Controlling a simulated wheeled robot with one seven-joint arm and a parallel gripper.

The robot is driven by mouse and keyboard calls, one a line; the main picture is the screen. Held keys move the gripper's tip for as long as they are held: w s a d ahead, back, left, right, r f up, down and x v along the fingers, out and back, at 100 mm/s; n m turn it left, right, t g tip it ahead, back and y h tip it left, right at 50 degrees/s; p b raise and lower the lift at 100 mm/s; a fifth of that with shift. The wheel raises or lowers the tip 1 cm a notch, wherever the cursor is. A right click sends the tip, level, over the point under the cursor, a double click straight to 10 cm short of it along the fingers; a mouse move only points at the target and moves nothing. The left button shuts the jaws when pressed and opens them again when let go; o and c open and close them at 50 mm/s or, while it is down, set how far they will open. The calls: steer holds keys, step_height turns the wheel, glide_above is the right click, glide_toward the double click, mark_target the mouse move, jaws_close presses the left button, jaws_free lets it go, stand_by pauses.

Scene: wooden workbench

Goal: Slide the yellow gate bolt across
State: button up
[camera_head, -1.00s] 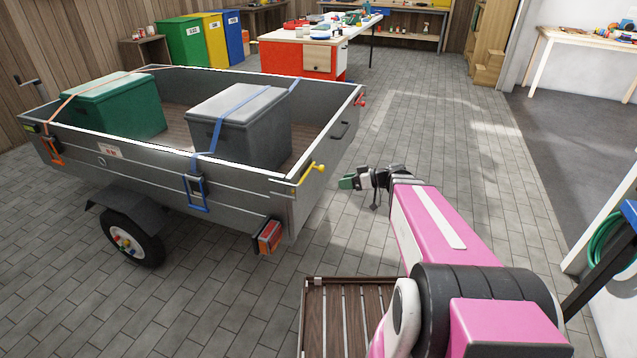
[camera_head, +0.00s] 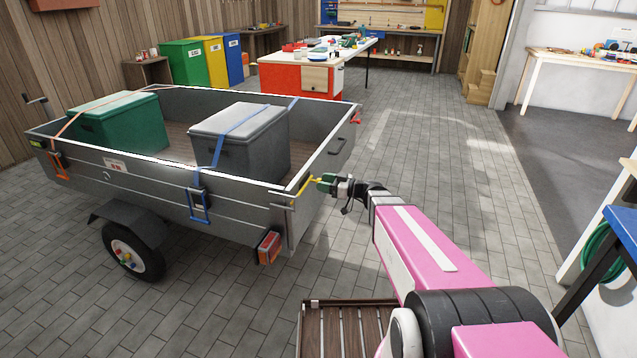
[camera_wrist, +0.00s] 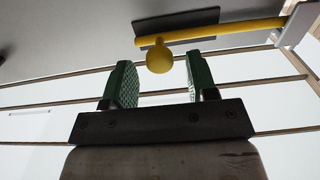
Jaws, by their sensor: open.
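The yellow gate bolt (camera_head: 305,186) is a rod with a ball knob at the near rear corner of the grey trailer (camera_head: 250,205). In the wrist view the bolt's rod (camera_wrist: 225,29) runs sideways along a dark plate, and its round knob (camera_wrist: 159,58) hangs toward me. My gripper (camera_head: 322,184) is at the bolt. In the wrist view my gripper (camera_wrist: 158,82) is open, with one green ribbed finger on each side of the knob's line. The knob appears just beyond or level with the fingertips; I cannot tell the exact depth.
A green box (camera_head: 118,128) and a grey box (camera_head: 245,150) are strapped inside the trailer. A slatted wooden surface (camera_head: 345,325) is below my arm. The floor right of the trailer is clear.

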steer(key=shift+x, duration=1.4)
jaws_close()
steer(key=w, duration=0.1)
steer(key=w+d, duration=0.1)
steer(key=w, duration=0.2)
steer(key=shift+d, duration=0.3)
jaws_free()
steer(key=shift+s, duration=0.1)
steer(key=v, duration=1)
steer(key=shift+d, duration=0.35)
steer(key=shift+s, duration=0.15)
